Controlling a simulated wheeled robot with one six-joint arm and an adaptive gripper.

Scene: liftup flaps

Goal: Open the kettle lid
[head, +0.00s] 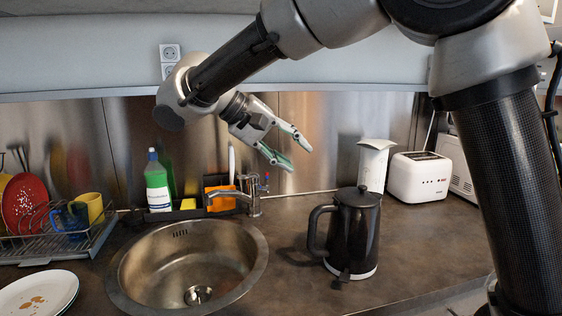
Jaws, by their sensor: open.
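The black kettle (354,236) stands upright on the counter, right of the sink. Its lid (358,197) looks closed, with a small knob on top. Its handle (315,232) is on the left side. My gripper (292,152) is open and empty, up and to the left of the kettle, apart from it. Its fingers point right and slightly down.
The round metal sink (256,262) with a faucet (252,192) lies left of the kettle. A white container (374,162) and a white toaster (418,177) stand behind it. A green soap bottle (157,185) and a dish rack (85,245) are farther left.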

